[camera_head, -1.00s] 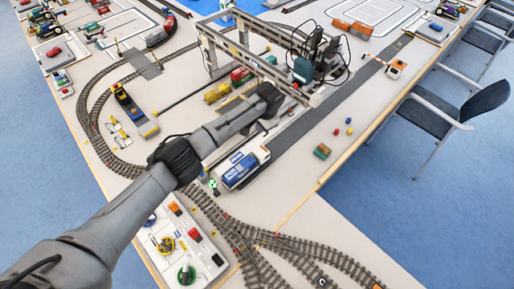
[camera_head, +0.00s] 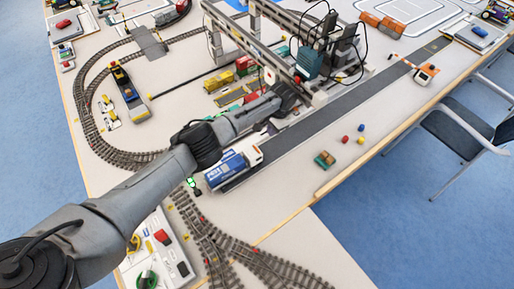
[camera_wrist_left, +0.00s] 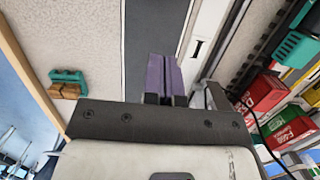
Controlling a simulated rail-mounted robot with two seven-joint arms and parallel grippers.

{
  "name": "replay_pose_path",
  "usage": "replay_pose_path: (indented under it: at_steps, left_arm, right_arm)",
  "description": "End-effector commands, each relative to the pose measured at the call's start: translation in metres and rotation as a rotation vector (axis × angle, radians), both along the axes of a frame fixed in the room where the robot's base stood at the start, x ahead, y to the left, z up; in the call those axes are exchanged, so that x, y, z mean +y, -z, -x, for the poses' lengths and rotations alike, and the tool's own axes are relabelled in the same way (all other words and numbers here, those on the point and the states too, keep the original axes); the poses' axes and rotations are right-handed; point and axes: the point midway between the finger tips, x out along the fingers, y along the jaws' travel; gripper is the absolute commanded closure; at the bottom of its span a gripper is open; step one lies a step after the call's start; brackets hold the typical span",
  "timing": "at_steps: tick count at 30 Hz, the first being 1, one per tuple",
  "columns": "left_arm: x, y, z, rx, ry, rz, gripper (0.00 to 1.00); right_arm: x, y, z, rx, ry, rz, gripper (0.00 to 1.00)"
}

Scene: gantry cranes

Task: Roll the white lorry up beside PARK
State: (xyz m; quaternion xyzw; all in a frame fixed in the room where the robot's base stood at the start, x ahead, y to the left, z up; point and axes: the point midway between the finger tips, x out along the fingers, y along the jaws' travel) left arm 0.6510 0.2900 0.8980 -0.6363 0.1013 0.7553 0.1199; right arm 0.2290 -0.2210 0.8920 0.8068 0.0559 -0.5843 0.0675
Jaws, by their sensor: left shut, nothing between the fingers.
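The white lorry (camera_head: 232,168) has a white cab and a blue-and-white box body. It stands upright at the near-left end of the grey road strip, its cab towards the gantry crane. My left gripper (camera_head: 266,130) is just beyond the cab, low beside the crane, its fingertips mostly hidden by my wrist. In the left wrist view its purple fingers (camera_wrist_left: 162,77) are shut and empty, over the grey strip (camera_wrist_left: 150,25). I cannot tell whether they touch the lorry. No PARK lettering is readable. My right gripper is not in view.
A small green-brown block (camera_head: 325,158) and several coloured balls lie right of the strip. Railway track (camera_head: 205,235) curves in front. The road strip (camera_head: 375,97) is clear further right.

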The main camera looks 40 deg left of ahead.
Motion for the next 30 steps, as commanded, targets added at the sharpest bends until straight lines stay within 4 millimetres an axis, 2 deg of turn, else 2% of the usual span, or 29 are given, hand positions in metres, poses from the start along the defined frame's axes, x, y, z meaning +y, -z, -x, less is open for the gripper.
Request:
replay_pose_path:
  at_steps: [1,3,11,17,30]
  left_arm:
    - [0.000,0.009,0.000,0.000,0.000,0.000,1.00]
    - [0.000,0.012,0.000,-0.001,0.000,0.000,1.00]
    - [0.004,0.013,0.009,-0.001,-0.001,0.000,1.00]
    - [0.011,0.012,0.031,0.001,0.002,-0.001,1.00]
    - [0.031,0.013,0.092,0.001,0.001,-0.001,1.00]
  right_arm:
    - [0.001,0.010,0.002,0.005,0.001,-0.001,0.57]
    - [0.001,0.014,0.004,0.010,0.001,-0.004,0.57]
    - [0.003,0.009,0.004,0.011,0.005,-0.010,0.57]
    - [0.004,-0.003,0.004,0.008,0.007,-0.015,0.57]
    - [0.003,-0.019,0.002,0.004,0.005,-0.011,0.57]
